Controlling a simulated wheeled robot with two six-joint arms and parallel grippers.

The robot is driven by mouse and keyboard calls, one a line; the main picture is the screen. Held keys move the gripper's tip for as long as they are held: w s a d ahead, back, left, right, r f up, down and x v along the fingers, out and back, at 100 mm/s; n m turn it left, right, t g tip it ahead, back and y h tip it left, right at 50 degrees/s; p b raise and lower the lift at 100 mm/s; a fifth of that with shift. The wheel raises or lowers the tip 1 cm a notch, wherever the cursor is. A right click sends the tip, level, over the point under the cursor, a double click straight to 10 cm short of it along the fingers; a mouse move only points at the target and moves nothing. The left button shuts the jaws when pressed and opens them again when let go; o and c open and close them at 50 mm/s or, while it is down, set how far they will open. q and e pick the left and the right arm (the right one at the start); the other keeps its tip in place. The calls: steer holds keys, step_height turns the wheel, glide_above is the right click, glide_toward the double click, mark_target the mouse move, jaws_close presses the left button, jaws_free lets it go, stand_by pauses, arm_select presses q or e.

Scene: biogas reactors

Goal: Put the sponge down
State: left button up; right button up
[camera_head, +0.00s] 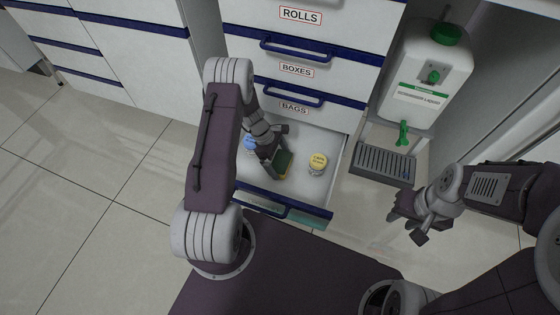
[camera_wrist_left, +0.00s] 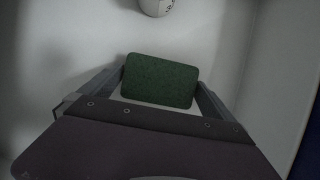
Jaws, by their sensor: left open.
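The sponge (camera_head: 284,160) is in the pulled-out drawer, with its green face showing. In the left wrist view the sponge (camera_wrist_left: 160,82) lies between my open fingers, with the drawer's pale floor below it. My left gripper (camera_head: 272,168) reaches down into the drawer. Its jaws are apart, one finger on each side of the sponge; I cannot tell whether either touches it. My right gripper (camera_head: 407,228) hangs in front of the drip tray at the right, with its fingers apart and nothing between them.
The open drawer (camera_head: 330,185) also holds a yellow-lidded jar (camera_head: 317,163) to the right of the sponge and a blue item (camera_head: 249,144) beside my left wrist. Closed drawers with labels rise behind. A white canister (camera_head: 428,75) stands above a grey drip tray (camera_head: 385,163) at the right.

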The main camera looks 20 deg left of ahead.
arm_select(q)
steer(key=p+v, duration=0.7)
steer(key=v, duration=0.4)
steer(key=s+d+r+m+y, duration=0.2)
steer(key=s+d+r+m, duration=0.2)
steer(key=s+r+m, duration=0.3)
steer(key=s+d+r+m+t+y, duration=0.1)
steer(key=s+d+r+m+y, duration=0.1)
steer(key=s+d+r+m, duration=0.2)
steer(key=s+r+m, duration=0.3)
steer(key=r+m, duration=0.4)
steer(key=shift+s+r, duration=0.2)
steer(key=shift+s, duration=0.05)
steer(key=shift+r, duration=0.1)
